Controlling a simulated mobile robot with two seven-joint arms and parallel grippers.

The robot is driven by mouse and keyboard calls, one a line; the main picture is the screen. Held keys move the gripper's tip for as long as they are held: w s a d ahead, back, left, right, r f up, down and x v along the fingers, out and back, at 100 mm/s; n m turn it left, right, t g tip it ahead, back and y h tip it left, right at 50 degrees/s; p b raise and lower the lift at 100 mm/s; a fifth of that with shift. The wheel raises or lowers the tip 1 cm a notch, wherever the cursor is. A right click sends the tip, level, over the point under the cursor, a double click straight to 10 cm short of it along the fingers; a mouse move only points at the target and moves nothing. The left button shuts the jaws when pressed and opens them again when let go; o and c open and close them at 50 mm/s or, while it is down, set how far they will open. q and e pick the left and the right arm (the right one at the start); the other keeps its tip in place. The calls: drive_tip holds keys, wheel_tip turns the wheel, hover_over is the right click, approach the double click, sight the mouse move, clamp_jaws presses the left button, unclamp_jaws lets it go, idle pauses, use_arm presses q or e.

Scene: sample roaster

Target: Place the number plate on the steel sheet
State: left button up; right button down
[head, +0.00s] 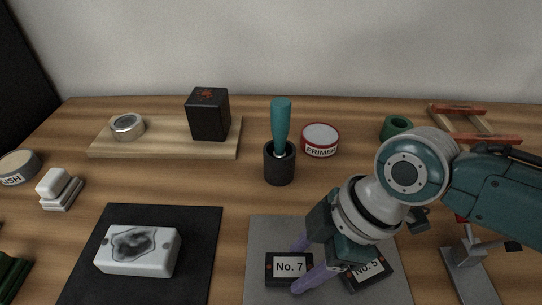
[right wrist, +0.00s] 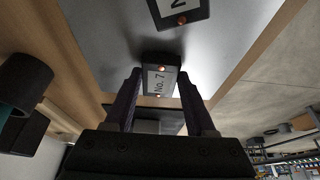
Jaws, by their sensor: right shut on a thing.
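The number plate marked No. 7 (head: 289,268) is a small black block with a white label. My right gripper (head: 304,264) is shut on it, with one purple finger on its far side and one on its near side. The right wrist view also shows the No. 7 plate (right wrist: 160,80) between the fingertips (right wrist: 159,88). The plate is over the grey steel sheet (head: 265,235); I cannot tell whether it touches the sheet. A second plate, No. 5 (head: 374,268), lies tilted on the sheet to the right, partly hidden by my gripper. My left gripper is not in view.
A dark mat (head: 200,225) with a white block (head: 137,251) lies to the left. A black cup with a teal-handled tool (head: 281,125), a primer tin (head: 320,140) and a wooden board (head: 165,140) stand behind. A grey metal stand (head: 467,262) is at the right.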

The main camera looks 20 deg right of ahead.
drive_tip(key=shift+f, duration=0.1)
drive_tip(key=shift+c, duration=1.1)
unclamp_jaws()
drive_tip(key=shift+d+r, duration=0.1)
drive_tip(key=shift+r, duration=0.45)
drive_tip(key=p+v, duration=0.4)
drive_tip(key=v, duration=0.7)
drive_tip(key=s+a+r+m+t, duration=0.1)
drive_tip(key=s+a+m, duration=0.3)
drive_tip(key=s+m, duration=0.15)
drive_tip(key=s+d+r+m+t+h, duration=0.1)
drive_tip(key=s+d+r+m+h, duration=0.2)
drive_tip(key=d+m, duration=0.4)
drive_tip(key=s+h, duration=0.1)
drive_tip(key=s, duration=0.1)
drive_tip(key=shift+s+d, duration=0.3)
drive_tip(key=shift+d, duration=0.1)
drive_tip(key=shift+r, duration=0.1)
